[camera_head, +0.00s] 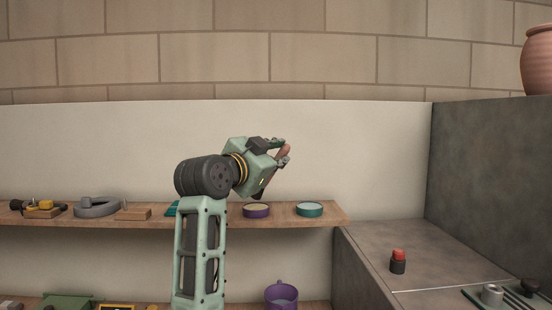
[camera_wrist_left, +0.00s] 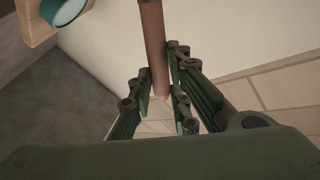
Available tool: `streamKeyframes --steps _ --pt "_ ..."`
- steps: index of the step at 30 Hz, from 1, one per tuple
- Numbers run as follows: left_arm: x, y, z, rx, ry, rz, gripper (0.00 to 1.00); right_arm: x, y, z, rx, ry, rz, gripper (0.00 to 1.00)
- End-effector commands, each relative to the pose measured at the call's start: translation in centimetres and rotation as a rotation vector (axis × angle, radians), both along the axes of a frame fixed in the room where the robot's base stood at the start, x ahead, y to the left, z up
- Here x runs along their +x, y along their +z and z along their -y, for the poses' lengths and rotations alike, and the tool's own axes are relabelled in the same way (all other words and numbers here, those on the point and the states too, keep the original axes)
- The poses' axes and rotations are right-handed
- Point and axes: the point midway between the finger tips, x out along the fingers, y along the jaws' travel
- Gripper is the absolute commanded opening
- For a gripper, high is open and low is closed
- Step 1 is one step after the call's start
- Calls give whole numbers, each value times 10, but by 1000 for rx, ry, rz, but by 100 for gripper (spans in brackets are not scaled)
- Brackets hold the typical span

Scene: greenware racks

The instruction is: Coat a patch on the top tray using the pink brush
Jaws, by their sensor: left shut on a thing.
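My left gripper (camera_head: 281,152) is raised in front of the pale wall, above the wooden shelf. It is shut on a brownish-pink rod (camera_head: 285,153), which looks like a brush handle. In the left wrist view, the rod (camera_wrist_left: 153,45) runs between the fingers of the left gripper (camera_wrist_left: 161,98). I cannot see the brush's bristles. I cannot make out which thing is the top tray. A purple round dish (camera_head: 256,211) and a teal round dish (camera_head: 309,210) stand on the shelf below the gripper. My right gripper is not in view.
The wooden shelf (camera_head: 330,213) also holds a grey ring-shaped item (camera_head: 97,207) and a small wooden block (camera_head: 133,214). A purple mug (camera_head: 281,294) stands lower. A grey bench (camera_head: 440,254) at right bears a red-and-black item (camera_head: 398,262). Space around the raised gripper is clear.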

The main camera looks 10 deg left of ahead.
Motion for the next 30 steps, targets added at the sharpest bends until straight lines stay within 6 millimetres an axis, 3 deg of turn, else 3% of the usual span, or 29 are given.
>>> streamKeyframes --steps 30 --pt "0 -8 0 1 0 0 0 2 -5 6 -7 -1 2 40"
